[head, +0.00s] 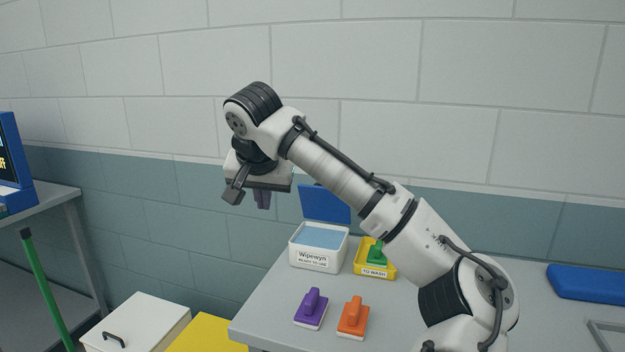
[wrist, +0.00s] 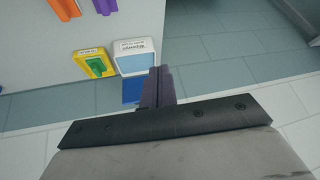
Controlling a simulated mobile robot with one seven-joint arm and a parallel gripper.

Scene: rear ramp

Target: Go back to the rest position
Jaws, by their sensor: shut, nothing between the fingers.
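My gripper (head: 262,200) is shut and empty, raised in the air above and to the left of the table's back left part. Its dark fingers (wrist: 157,88) show closed together in the wrist view. My arm reaches up from the lower right and bends down at the wrist. Below the gripper in the head view, a white Wipewyn tub (head: 318,260) stands on the table with its blue lid open. The tub also shows in the wrist view (wrist: 135,64). The gripper is apart from everything.
The grey table (head: 275,300) holds a purple-handled brush (head: 312,308), an orange-handled one (head: 353,317) and a yellow "to wash" tray (head: 361,268) with a green-handled one inside. A blue object (head: 588,283) lies at right. White (head: 140,318) and yellow (head: 205,335) bins stand left. A tiled wall is behind.

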